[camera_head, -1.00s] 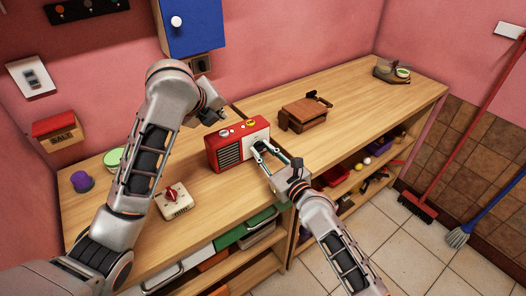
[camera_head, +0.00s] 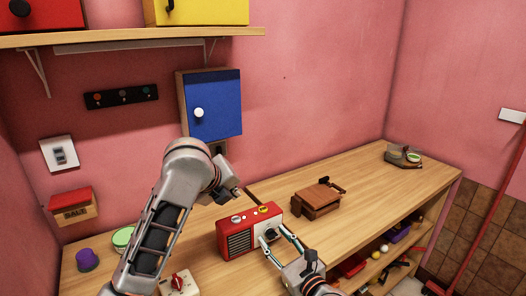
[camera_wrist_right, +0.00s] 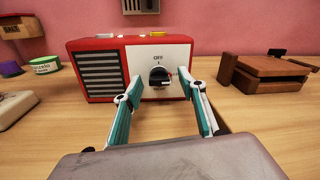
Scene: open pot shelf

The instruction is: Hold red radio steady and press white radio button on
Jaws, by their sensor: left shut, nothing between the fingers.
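The red radio (camera_head: 240,240) stands upright on the wooden counter, with a dark grille and a pale front panel. Its black knob (camera_wrist_right: 159,77) has "OFF" printed above it. On its top are a white button (camera_head: 236,219) and a yellow button (camera_head: 264,209). My left gripper (camera_head: 229,197) is shut and empty, above and behind the radio's top, apart from the white button. My right gripper (camera_wrist_right: 160,84) is open in front of the radio. Its fingers are on either side of the knob, close to the front panel; I cannot tell whether they touch it.
A brown wooden box-like object (camera_head: 316,200) sits right of the radio. A beige box with a red knob (camera_head: 180,283), a green-rimmed tin (camera_head: 122,237) and a purple-topped item (camera_head: 87,260) are at left. A blue cabinet (camera_head: 212,105) hangs behind. The counter's right part is mostly clear.

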